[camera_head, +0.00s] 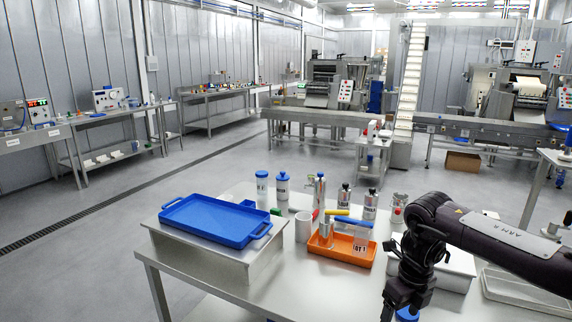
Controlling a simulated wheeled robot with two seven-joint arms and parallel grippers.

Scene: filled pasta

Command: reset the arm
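My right arm (480,235) comes in from the right edge, dark and bent downward at the wrist. Its gripper (392,306) hangs over the front right part of the steel table (330,290), cut off by the bottom edge of the picture. A blue round thing (407,314) shows beside the gripper at the bottom edge; I cannot tell whether it is held. The finger opening is not visible. My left arm and gripper are not in view.
A blue tray (215,220) rests on a raised steel stand at the left. An orange tray (342,250) with items stands mid-table, with several bottles and canisters behind it. A pale tray (525,295) lies at the right. The table's front middle is bare.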

